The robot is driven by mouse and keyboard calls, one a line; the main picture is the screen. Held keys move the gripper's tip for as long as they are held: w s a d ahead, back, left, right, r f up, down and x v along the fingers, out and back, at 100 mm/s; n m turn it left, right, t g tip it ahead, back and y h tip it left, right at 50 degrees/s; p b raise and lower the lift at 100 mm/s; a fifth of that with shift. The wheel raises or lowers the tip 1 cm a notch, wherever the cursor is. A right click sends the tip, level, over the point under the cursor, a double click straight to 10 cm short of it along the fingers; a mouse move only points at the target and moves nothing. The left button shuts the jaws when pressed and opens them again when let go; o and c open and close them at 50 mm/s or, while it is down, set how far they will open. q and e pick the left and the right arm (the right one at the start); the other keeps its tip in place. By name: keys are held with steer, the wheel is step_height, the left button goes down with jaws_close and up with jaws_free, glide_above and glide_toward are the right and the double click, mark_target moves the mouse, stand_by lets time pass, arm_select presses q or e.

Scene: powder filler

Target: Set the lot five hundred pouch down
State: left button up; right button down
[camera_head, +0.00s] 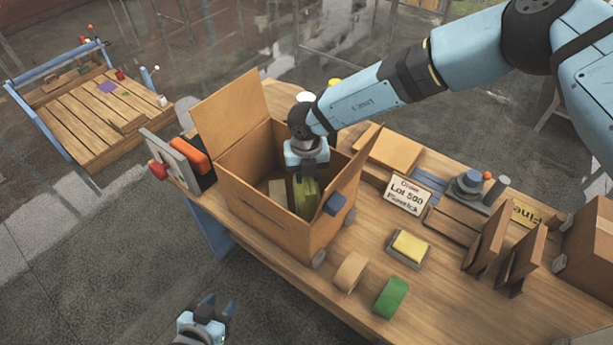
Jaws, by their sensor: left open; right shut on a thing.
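My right gripper (305,180) reaches down into the open cardboard box (268,215) on the bench. It is shut on a green pouch (306,197), which hangs upright inside the box near its right wall. Whether the pouch touches the box floor cannot be told. My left gripper (215,304) is open and empty, low in front of the bench and away from the box.
The box's raised flaps flank my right gripper. A tape roll (350,271), a green block (391,297) and a yellow sponge-like block (410,245) lie right of the box. Wooden dividers (485,240) stand farther right. A slatted cart (95,110) stands at back left.

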step_height(320, 180, down, 2)
steer(key=shift+w+f, duration=0.1)
steer(key=shift+f, duration=0.2)
steer(key=c, duration=0.8)
jaws_free()
steer(key=shift+c, duration=0.2)
